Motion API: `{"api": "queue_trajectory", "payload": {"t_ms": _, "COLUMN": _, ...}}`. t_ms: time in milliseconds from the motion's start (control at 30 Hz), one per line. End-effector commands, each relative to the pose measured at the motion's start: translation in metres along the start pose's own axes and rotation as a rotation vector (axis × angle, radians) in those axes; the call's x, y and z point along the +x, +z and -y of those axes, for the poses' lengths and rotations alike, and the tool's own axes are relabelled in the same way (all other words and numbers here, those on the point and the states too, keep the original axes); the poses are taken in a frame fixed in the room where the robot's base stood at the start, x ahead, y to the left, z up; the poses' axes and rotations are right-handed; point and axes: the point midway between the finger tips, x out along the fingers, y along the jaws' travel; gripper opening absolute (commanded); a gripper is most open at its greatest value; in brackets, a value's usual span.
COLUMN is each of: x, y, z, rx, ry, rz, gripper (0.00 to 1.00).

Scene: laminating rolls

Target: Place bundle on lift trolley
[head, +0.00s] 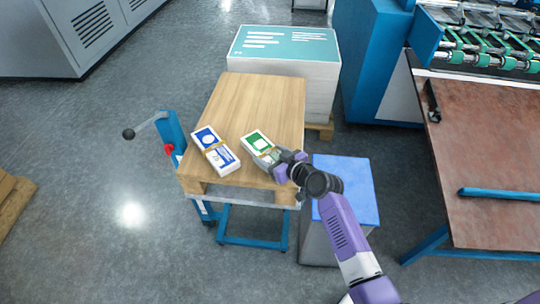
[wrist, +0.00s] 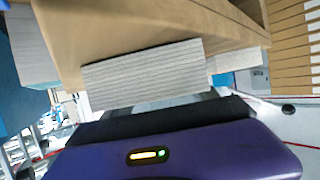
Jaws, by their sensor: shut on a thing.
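The lift trolley has a light wooden top (head: 265,100) and a blue frame with a handle post (head: 172,132) at its left. My gripper (head: 272,156) is at the top's near right part, shut on a green-and-white bundle (head: 254,140). In the wrist view the held bundle (wrist: 145,75) shows as a grey stack of sheet edges in front of the jaws, close against the brown wooden surface. I cannot tell whether it rests on the wood or is just above it. A blue-and-white bundle (head: 226,161) with a tan band lies to its left on the wooden top.
A tall paper stack with a teal top (head: 285,43) stands behind the trolley. A blue-topped box (head: 347,185) stands right of the trolley, beside my arm. A brown-topped table (head: 490,150) and a roller machine (head: 480,45) are at the right.

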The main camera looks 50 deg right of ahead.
Motion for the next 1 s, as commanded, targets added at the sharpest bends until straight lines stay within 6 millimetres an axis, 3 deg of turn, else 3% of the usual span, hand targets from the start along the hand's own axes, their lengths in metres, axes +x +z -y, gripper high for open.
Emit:
{"api": "queue_trajectory", "payload": {"t_ms": 333, "x": 0.002, "y": 0.002, "z": 0.0, "rx": -0.001, "ry": 0.0, "rz": -0.003, "gripper": 0.1}}
{"api": "queue_trajectory", "payload": {"t_ms": 367, "x": 0.001, "y": 0.003, "z": 0.0, "rx": -0.001, "ry": 0.0, "rz": -0.001, "gripper": 0.69}}
{"api": "queue_trajectory", "payload": {"t_ms": 467, "x": 0.001, "y": 0.002, "z": 0.0, "rx": -0.001, "ry": 0.0, "rz": 0.0, "gripper": 0.89}}
{"api": "queue_trajectory", "payload": {"t_ms": 867, "x": -0.001, "y": -0.002, "z": 0.0, "rx": -0.001, "ry": 0.0, "rz": 0.0, "gripper": 0.89}}
{"api": "queue_trajectory", "payload": {"t_ms": 1000, "x": -0.017, "y": 0.0, "z": 0.0, "rx": -0.001, "ry": 0.001, "rz": 0.0, "gripper": 0.89}}
